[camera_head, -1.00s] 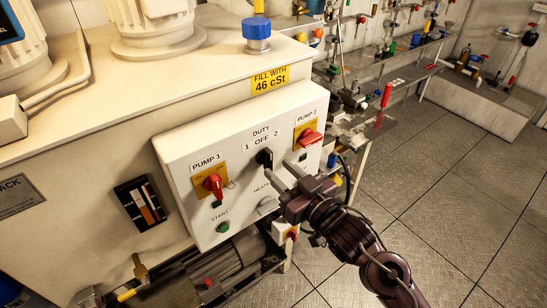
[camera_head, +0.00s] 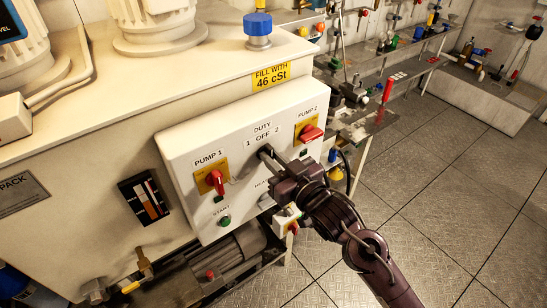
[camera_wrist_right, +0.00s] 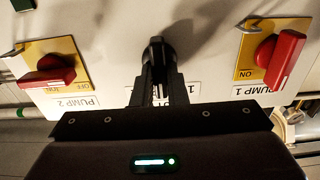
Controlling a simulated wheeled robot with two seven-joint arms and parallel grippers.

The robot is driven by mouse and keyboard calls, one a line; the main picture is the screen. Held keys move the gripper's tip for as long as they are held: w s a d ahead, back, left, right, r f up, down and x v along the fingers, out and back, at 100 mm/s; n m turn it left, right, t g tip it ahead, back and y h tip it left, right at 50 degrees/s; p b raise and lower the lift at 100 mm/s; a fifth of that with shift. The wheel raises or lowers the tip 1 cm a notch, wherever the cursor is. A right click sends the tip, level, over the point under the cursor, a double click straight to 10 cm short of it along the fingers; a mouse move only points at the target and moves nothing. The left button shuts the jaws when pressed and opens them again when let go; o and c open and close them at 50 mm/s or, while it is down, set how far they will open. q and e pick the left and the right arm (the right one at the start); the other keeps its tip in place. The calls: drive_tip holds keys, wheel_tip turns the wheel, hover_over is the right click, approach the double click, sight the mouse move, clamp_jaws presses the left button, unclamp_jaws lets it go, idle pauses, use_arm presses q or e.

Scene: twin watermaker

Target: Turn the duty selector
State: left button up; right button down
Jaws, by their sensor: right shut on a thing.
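The duty selector (camera_head: 264,151) is a small black knob on the white control box, under the label "DUTY 1 OFF 2". My right gripper (camera_head: 272,157) reaches it from the lower right, with its fingers shut on the knob. In the right wrist view the black knob (camera_wrist_right: 156,50) stands between the tips of my right gripper (camera_wrist_right: 154,72), and the "1" of its label is partly covered by the fingers. My left gripper is not in view.
The red PUMP 1 switch (camera_head: 216,182) and red PUMP 2 switch (camera_head: 311,133) flank the selector on yellow plates. A green START button (camera_head: 224,221) is below. A bench with tools (camera_head: 385,95) stands behind, and open floor (camera_head: 440,210) lies to the right.

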drive_tip(key=shift+s+a+f+n+b, duration=0.15)
drive_tip(key=shift+n+b, duration=0.65)
drive_tip(key=shift+n, duration=1.45)
drive_tip(key=shift+s+a+n+b, duration=0.1)
drive_tip(key=shift+n+b, duration=0.7)
drive_tip(key=shift+n, duration=1.45)
drive_tip(key=c, duration=1.4)
unclamp_jaws()
drive_tip(key=shift+c, duration=0.2)
